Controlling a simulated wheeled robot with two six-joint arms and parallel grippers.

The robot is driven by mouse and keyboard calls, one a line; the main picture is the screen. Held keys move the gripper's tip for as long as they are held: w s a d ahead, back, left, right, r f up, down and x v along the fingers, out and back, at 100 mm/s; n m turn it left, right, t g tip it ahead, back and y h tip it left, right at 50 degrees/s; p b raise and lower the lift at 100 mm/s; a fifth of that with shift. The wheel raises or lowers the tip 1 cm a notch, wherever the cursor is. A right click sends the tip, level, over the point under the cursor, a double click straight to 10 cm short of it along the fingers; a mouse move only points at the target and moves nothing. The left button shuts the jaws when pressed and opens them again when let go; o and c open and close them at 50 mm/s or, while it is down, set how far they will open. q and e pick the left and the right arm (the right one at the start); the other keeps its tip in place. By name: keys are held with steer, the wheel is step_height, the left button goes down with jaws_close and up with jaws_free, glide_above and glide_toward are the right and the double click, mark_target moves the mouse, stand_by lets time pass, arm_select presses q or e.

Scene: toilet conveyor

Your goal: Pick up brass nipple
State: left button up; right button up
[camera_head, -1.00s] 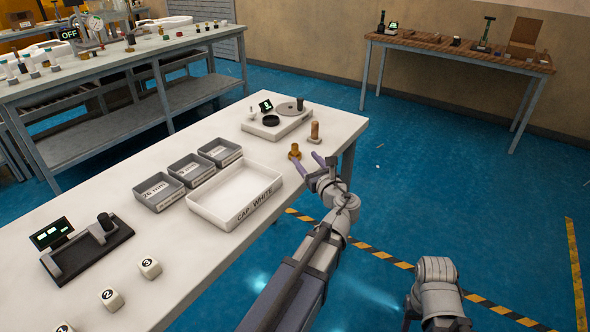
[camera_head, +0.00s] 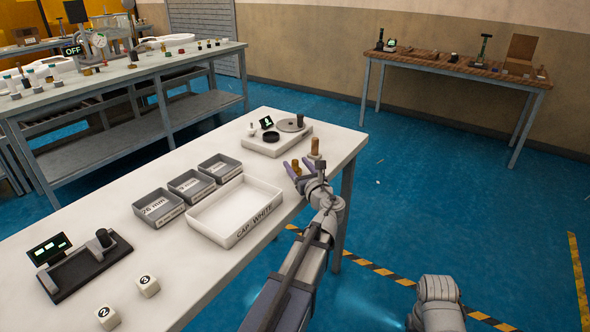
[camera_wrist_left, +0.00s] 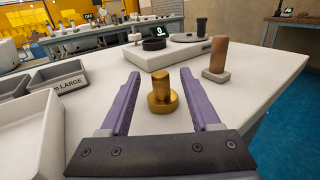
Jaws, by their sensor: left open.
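The brass nipple (camera_wrist_left: 162,95) stands upright on the white table, a gold piece with a wide round base and a narrower top. In the head view the brass nipple (camera_head: 297,167) shows small, partly covered by my left gripper (camera_head: 296,166). In the left wrist view my left gripper (camera_wrist_left: 160,74) is open, with one purple finger on each side of the nipple and gaps between. The fingers do not visibly touch it. My right gripper is not seen.
A brown cylinder on a pale base (camera_wrist_left: 216,58) stands just right of the nipple. Behind is a white device (camera_wrist_left: 150,58) with a black ring and small display. The white CAP WHITE tray (camera_head: 235,236) and grey bins (camera_head: 158,205) lie left. The table's edge is close.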

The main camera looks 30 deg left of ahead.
arm_select(q)
steer(key=shift+x, duration=1.05)
steer(key=shift+d, duration=0.1)
jaws_close()
